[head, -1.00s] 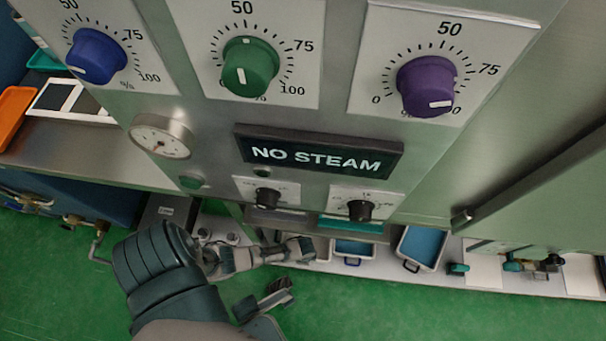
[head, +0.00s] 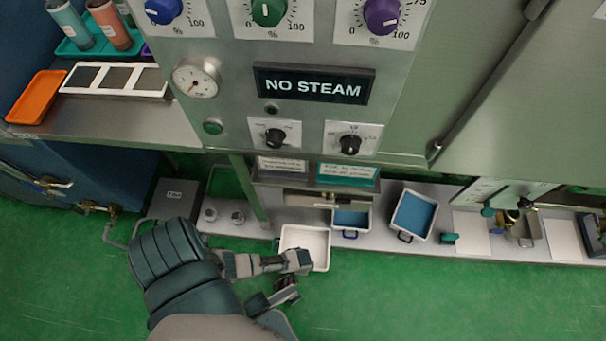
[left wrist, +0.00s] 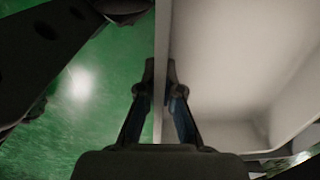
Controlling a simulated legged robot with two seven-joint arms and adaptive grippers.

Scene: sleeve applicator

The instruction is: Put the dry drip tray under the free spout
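The dry drip tray (head: 305,239) is white and empty, and its front sticks out past the low ledge over the floor. My left arm reaches it in the head view and covers its front left part. In the left wrist view my left gripper (left wrist: 160,78) has its fingertips close together on either side of the wall of the tray (left wrist: 225,75), seemingly clamped on it. Two more trays, a smaller one (head: 351,218) and a larger one (head: 412,214), hold blue. A horizontal metal fitting (head: 318,199) is under the panel; I cannot tell which spout is free. My right gripper is not in view.
The ledge (head: 380,243) runs along the machine's foot. A green post (head: 250,190) and small metal knobs (head: 237,217) stand left of the tray. A grey box (head: 175,198) stands further left. The green floor (head: 450,305) in front is clear.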

